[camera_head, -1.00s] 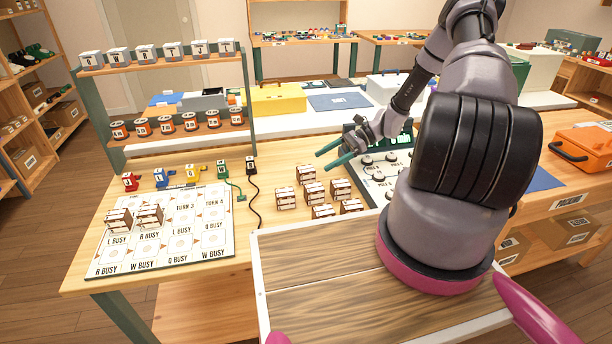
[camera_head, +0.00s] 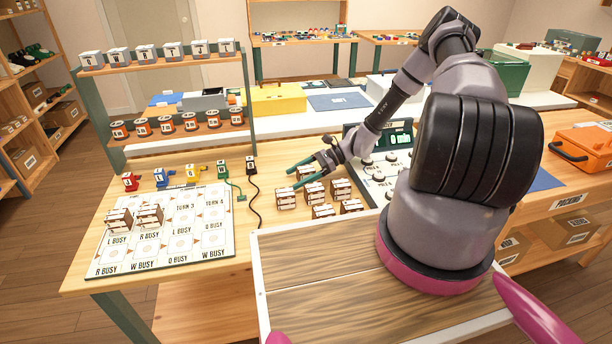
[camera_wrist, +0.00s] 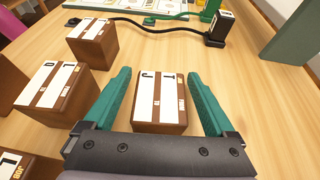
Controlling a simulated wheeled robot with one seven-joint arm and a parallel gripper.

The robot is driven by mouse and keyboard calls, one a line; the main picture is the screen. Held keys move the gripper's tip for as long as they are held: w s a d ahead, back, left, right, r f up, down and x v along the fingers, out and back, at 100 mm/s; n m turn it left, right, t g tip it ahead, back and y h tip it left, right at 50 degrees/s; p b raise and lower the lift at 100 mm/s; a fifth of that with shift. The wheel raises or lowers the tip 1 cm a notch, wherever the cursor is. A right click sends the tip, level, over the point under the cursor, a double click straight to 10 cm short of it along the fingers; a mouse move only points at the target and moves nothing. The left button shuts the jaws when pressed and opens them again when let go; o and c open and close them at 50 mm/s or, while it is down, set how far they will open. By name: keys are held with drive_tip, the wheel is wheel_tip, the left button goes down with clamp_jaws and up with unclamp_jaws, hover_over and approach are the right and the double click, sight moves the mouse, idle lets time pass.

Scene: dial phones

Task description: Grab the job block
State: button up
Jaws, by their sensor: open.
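Several brown blocks with white label tops stand in a cluster on the wooden table. In the wrist view, a block marked J (camera_wrist: 160,103) lies between the fingers of my open gripper (camera_wrist: 157,77), with a gap showing at each side. This appears to be the far block of the cluster (camera_head: 306,171) in the head view, where my gripper (camera_head: 294,178) is low over it. A block (camera_wrist: 55,92) and another block (camera_wrist: 92,42) stand left of the left finger. A further block (camera_wrist: 14,166) is cut off at the lower left. Which block is the job block is unclear.
A white board (camera_head: 180,262) with labelled spaces holds two brown blocks at left. A black plug (camera_head: 252,166) with a cord stands beyond the cluster. A panel with dials (camera_head: 381,178) is to the right.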

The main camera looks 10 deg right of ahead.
clamp_jaws()
